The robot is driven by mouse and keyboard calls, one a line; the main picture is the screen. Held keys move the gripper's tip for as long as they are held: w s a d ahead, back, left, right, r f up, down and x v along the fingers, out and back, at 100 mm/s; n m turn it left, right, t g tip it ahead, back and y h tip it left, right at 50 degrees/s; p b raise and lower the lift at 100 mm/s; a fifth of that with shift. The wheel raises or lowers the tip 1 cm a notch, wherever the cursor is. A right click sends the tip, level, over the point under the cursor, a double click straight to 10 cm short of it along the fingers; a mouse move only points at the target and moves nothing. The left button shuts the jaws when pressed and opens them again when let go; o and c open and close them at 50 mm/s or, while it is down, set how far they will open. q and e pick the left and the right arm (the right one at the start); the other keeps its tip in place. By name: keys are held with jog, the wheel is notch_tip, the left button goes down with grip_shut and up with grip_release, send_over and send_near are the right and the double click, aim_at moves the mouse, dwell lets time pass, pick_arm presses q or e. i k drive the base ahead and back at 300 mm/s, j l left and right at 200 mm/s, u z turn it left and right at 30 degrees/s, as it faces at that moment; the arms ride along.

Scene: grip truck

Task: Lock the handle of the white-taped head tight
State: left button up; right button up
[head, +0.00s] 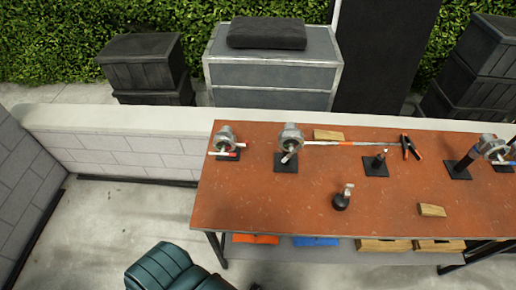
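Several silver grip heads on black stands and plates rest on the orange-brown table (270,205). One grip head (226,135) at the table's back left has a handle with white and red on it. A second grip head (291,138) has a long red-and-white rod running right from it. Another head (490,148) sits at the far right with a pale part. A small post (380,158) and a short black-based piece (342,197) stand between. I cannot tell clearly which head bears white tape, or how tight any handle is. Neither gripper is in view.
Wooden blocks (432,210) lie on the tabletop. Red-handled tool (411,147) lies behind. Orange (255,239) and blue (316,241) items lie on the lower shelf. A low wall (120,120) runs behind; floor at left is clear.

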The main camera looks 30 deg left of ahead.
aim_at(292, 150)
jog(key=u, duration=0.75)
jog(key=i+l+u, duration=0.25)
jog(key=l, duration=0.15)
jog(key=k, duration=0.1)
